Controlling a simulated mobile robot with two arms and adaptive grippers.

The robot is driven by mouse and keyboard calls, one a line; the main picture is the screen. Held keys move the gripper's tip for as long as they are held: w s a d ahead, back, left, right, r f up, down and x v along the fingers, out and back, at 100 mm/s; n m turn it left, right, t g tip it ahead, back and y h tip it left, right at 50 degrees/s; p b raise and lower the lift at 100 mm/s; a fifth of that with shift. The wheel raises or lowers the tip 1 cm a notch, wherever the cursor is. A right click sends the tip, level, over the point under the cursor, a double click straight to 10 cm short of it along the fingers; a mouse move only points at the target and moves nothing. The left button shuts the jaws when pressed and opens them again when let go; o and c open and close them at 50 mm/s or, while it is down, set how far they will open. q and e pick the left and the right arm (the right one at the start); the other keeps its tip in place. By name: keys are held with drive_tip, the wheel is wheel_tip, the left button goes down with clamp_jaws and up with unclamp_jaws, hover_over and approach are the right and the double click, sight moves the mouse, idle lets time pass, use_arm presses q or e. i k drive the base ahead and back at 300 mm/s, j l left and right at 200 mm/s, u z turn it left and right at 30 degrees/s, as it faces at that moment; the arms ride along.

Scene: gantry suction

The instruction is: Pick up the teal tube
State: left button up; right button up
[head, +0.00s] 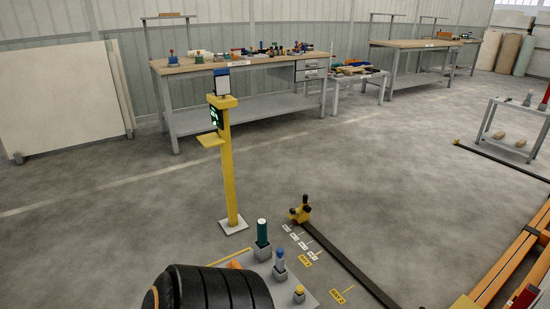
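The teal tube (262,232) stands upright in a grey block at the back of a light grey plate (318,305), at the bottom middle of the head view. It has a pale top. Its lower end is hidden in the block. A blue piece (280,256) and a smaller yellow-topped piece (299,291) stand in similar holders in front of it, to the right. Neither my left gripper nor my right gripper is in view.
A large black ribbed cylinder (215,288) hides the plate's left part. A yellow post (228,165) stands behind the tube. A dark floor rail (345,262) runs to the right of the plate. Workbenches (240,105) line the back. The floor between is open.

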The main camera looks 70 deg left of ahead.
sight(261, 223)
drive_tip(key=u, duration=2.35)
